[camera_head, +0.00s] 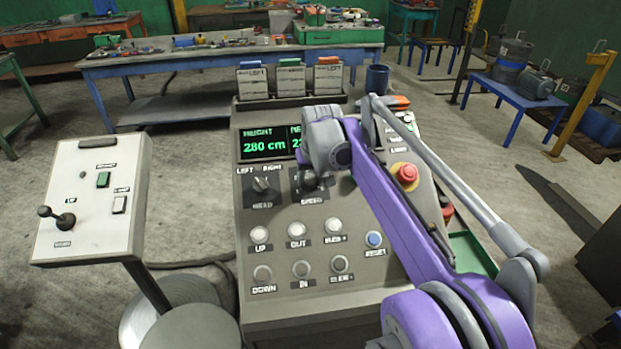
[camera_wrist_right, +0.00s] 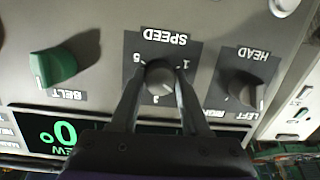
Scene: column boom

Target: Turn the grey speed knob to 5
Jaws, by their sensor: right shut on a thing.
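The grey speed knob (camera_wrist_right: 160,74) is on a dark plate marked SPEED, upside down in the right wrist view. Its scale shows 5 at the left, 3 at the bottom and 1 at the right. I cannot tell which number the knob points at. My right gripper (camera_wrist_right: 160,92) is shut on the knob, one finger on each side. In the head view the knob (camera_head: 308,181) is partly hidden by my purple right arm and its wrist. My left gripper is not in view.
The head knob (camera_head: 261,186) and the green belt knob (camera_wrist_right: 52,66) flank the speed knob. A red stop button (camera_head: 407,173) is right of my arm. Several push buttons lie below. A display (camera_head: 264,144) reads 280 cm. A joystick box (camera_head: 92,199) stands left.

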